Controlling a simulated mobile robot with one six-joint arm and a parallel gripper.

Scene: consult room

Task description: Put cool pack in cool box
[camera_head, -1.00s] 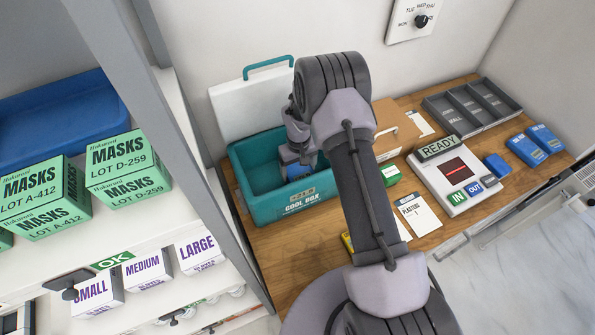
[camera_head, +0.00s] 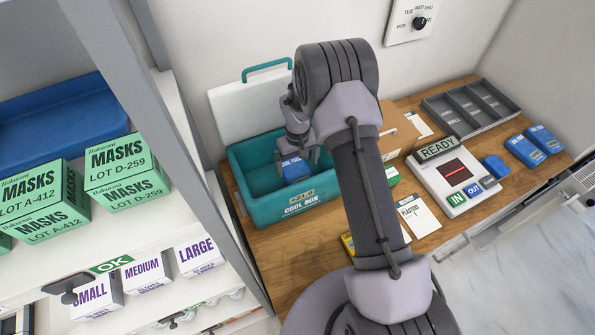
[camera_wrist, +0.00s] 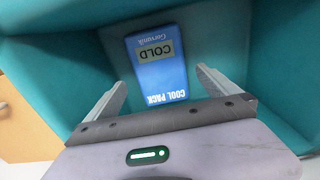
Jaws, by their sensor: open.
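The teal cool box (camera_head: 262,205) stands on the wooden counter with its white lid (camera_head: 240,107) raised against the wall. The blue cool pack (camera_head: 295,169) lies inside the box, toward its right end. In the wrist view the cool pack (camera_wrist: 157,70) rests on the box floor, its labels reading COLD and COOL PACK. My gripper (camera_head: 297,158) is open above the pack, inside the box opening. In the wrist view my gripper (camera_wrist: 162,92) has its two fingers spread, one on each side of the pack's near end, with gaps between.
A device reading READY (camera_head: 455,172) stands on the counter at right, beside blue packs (camera_head: 525,150) and a grey divided tray (camera_head: 472,106). A cardboard box (camera_head: 397,135) is behind my arm. Shelves with mask boxes (camera_head: 127,170) stand at left.

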